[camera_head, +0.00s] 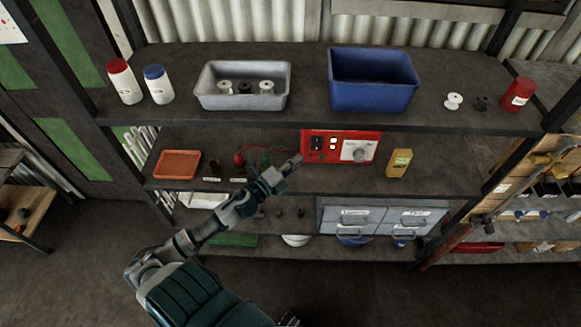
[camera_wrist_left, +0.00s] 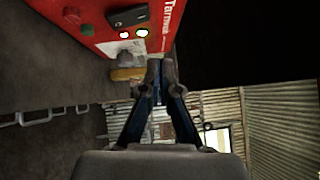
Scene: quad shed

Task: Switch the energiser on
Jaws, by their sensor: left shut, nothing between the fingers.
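The energiser (camera_head: 340,146) is a red box with a pale dial panel on the middle shelf. It fills the top of the left wrist view (camera_wrist_left: 60,12). Its black rocker switch (camera_head: 317,143) is at the left of its front and shows large in the wrist view (camera_wrist_left: 128,17). Two small round lights (camera_wrist_left: 133,33) sit beside the switch. My left gripper (camera_head: 296,161) is shut and empty, with its fingertips near the energiser's lower left edge. In the wrist view the fingertips (camera_wrist_left: 161,66) appear apart from the switch. I cannot tell which way the switch is set. My right gripper is not visible.
Red and green leads (camera_head: 252,158) lie left of the energiser, with an orange tray (camera_head: 177,164) farther left. A yellow box (camera_head: 399,163) stands to its right. The upper shelf (camera_head: 310,95) overhangs; grey drawers (camera_head: 375,218) are below.

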